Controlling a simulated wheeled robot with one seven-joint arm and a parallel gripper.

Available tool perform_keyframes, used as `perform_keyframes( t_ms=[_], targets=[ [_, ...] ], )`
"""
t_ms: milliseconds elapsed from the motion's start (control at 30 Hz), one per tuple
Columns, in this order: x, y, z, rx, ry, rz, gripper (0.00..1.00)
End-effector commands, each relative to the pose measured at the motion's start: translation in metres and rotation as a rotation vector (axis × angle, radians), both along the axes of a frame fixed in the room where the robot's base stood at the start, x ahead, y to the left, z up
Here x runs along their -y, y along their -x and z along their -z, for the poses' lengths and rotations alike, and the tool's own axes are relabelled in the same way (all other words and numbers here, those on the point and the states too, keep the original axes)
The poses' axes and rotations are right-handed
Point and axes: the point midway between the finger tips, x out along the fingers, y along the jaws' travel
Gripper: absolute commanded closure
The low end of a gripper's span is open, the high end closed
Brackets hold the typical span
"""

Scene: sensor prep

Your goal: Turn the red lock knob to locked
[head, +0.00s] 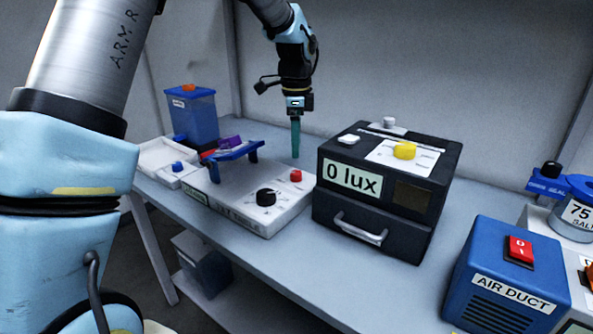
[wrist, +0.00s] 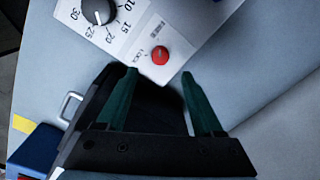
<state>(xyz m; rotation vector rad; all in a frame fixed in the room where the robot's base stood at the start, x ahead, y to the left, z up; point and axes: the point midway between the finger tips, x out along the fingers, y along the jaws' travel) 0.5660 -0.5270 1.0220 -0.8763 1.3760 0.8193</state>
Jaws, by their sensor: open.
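The red lock knob (head: 296,175) sits on the right end of a white panel unit (head: 225,197), beside a black dial (head: 266,197). In the wrist view the red knob (wrist: 160,55) shows just beyond and between my fingertips, with a "LOCK" label next to it; which way it is turned I cannot tell. My gripper (head: 296,152) hangs above and behind the panel, pointing down, in the head view. In the wrist view its two green fingers (wrist: 158,75) are spread apart with nothing between them. The gripper is apart from the knob.
A black box reading "0 lux" (head: 353,177) stands close to the right of the panel. A blue raised bracket (head: 232,152) stands over the panel's left part, and a blue container (head: 192,115) is behind. A blue air duct box (head: 505,275) is at front right.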

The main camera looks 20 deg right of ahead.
Motion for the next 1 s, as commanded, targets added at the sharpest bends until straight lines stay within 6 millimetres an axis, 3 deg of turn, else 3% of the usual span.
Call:
perform_keyframes(
  t_ms=[200,433,833,1000],
  targets=[
    [0.0,0.0,0.042,-0.004,-0.004,-0.001,0.31],
    [0.0,-0.002,0.072,-0.001,-0.002,-0.003,0.31],
    [0.001,-0.003,0.082,0.0,0.0,-0.003,0.31],
    [0.001,-0.003,0.081,0.0,0.0,-0.003,0.48]
  ],
)
